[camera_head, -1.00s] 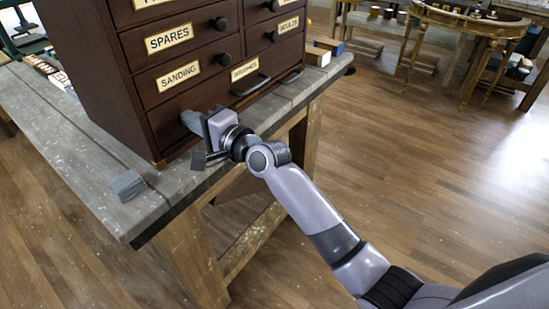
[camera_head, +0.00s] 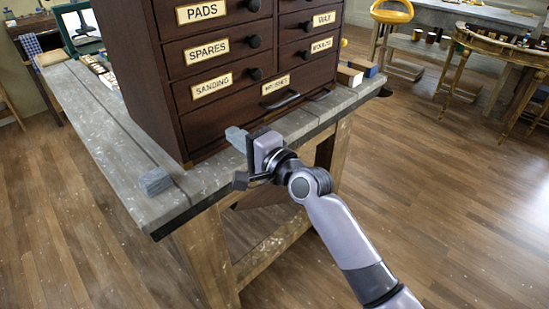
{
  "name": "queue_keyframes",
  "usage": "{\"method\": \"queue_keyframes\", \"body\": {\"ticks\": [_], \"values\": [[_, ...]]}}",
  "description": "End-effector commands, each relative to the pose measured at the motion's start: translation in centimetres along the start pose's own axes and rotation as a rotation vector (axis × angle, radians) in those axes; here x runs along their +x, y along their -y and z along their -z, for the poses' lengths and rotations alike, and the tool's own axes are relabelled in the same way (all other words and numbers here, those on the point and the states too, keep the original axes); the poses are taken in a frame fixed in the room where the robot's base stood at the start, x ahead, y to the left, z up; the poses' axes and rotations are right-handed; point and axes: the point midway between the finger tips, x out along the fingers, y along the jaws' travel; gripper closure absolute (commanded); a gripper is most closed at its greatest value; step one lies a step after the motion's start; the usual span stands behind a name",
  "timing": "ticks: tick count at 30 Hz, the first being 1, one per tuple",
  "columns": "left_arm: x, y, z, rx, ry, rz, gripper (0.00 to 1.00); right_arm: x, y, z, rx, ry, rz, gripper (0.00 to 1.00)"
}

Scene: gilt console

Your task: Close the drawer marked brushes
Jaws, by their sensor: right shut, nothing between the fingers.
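The drawer marked brushes (camera_head: 225,120) is the wide bottom drawer of a dark wooden cabinet (camera_head: 150,70). It carries a small brass label (camera_head: 275,85) and a dark bar handle (camera_head: 284,100). Its front looks about flush with the cabinet, with no clear gap showing. My right gripper (camera_head: 238,138) is shut and empty, low in front of the drawer's front, left of the handle. I cannot tell whether its tip touches the front. My left gripper is out of view.
The cabinet stands on a grey workbench (camera_head: 105,150). Small boxes (camera_head: 349,77) stand right of the cabinet. The floor at right is clear.

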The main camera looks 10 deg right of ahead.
Motion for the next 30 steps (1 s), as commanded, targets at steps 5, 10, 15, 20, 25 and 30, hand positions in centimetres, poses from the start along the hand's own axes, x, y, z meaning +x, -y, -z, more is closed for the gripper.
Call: {"method": "queue_keyframes", "body": {"ticks": [5, 10, 15, 20, 25, 30], "values": [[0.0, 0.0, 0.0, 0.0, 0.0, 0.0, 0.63, -2.8, -0.2, 0.1, 0.001, -0.001, -0.003, 1.0], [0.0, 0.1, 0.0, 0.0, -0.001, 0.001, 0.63, -5.5, -0.2, 0.1, 0.0, -0.001, -0.004, 1.0], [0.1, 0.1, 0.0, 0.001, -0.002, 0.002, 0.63, -7.5, -0.2, 0.0, 0.0, -0.001, -0.004, 1.0], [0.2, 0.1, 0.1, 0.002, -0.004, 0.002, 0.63, -8.6, -0.2, 0.0, 0.0, 0.0, -0.004, 1.0], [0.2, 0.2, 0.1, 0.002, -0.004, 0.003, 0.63, -8.9, -0.3, 0.1, -0.004, -0.003, -0.007, 1.0], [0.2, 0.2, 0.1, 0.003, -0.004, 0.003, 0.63, -10.7, -4.3, 0.7, -0.115, -0.053, -0.08, 1.0]]}}
